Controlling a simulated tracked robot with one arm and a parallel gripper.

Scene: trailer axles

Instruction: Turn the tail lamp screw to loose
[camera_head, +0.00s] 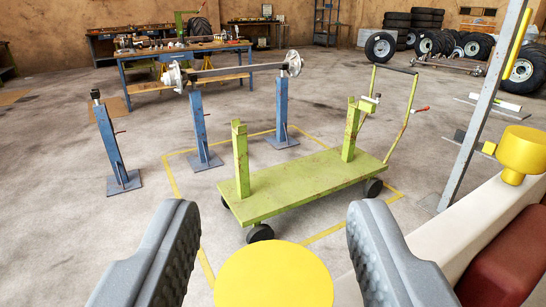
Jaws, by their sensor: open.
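A white lamp housing (450,226) with a dark red lens (508,262) runs along the lower right. A yellow knob-like screw (521,152) stands on its top. A second, larger yellow round head (273,277) fills the bottom centre, cut by the lower edge. It appears between the two grey jaws of my gripper (275,215). The jaws are open with visible gaps on both sides of the yellow head. I cannot tell how far the jaws are from it in depth, or which yellow head is the tail lamp screw.
A green cart (300,187) stands on the floor ahead. Several blue stands (205,130) are left of it, with an axle (235,68) across two of them. A grey post (470,130) rises at right. A workbench (180,55) and tyres (430,42) are farther back.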

